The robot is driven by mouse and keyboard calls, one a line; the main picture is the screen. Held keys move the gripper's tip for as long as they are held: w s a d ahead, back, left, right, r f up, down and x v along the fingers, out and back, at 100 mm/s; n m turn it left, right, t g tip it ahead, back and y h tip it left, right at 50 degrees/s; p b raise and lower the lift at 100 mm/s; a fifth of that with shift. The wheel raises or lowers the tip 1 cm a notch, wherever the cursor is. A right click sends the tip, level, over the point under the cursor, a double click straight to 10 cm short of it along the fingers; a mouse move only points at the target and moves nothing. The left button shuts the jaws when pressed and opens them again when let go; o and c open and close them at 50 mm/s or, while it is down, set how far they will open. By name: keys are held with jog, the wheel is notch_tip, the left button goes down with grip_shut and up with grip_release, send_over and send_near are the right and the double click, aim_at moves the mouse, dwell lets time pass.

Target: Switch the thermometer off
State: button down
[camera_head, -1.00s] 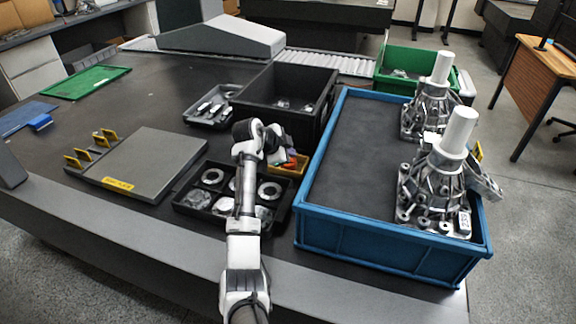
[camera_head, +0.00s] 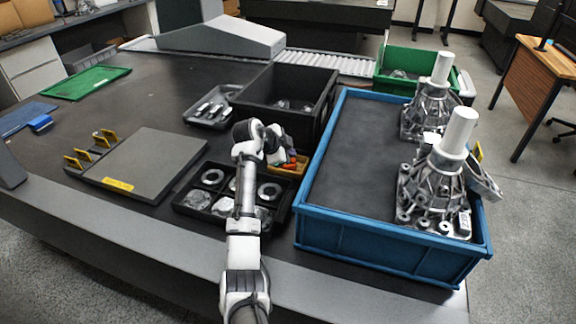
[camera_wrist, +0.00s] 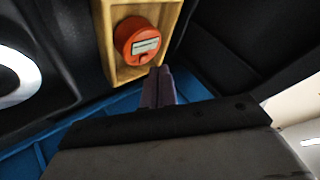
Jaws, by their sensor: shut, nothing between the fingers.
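The thermometer appears to be the round orange-red device (camera_wrist: 137,32) with a small pale display, in the wrist view. It sits in a yellow wooden box (camera_wrist: 108,42). A small dark spot shows on its lower face, too small to identify. My gripper (camera_wrist: 160,70) is shut and empty, its fingertips just below and right of the device; whether they touch it I cannot tell. In the head view the yellow box (camera_head: 291,174) lies just right of my arm's end, with orange-red showing in it. My gripper is mostly hidden behind the wrist there.
A black compartment tray (camera_head: 206,211) with metal rings lies left of the box. The blue crate (camera_head: 385,252) with two metal housings stands close on the right. A tall black bin (camera_head: 262,108) stands behind. A grey plate (camera_head: 145,160) lies further left.

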jog(key=shift+f, duration=0.2)
dwell(0.5)
jog(key=shift+f+b, duration=0.3)
jog(key=shift+f, duration=0.2)
dwell(0.4)
jog(key=shift+r, duration=0.15)
jog(key=shift+r+p, duration=0.3)
jog(key=shift+r, duration=0.25)
notch_tip(320, 180, up, 6)
jog(key=p, duration=0.3)
dwell(0.4)
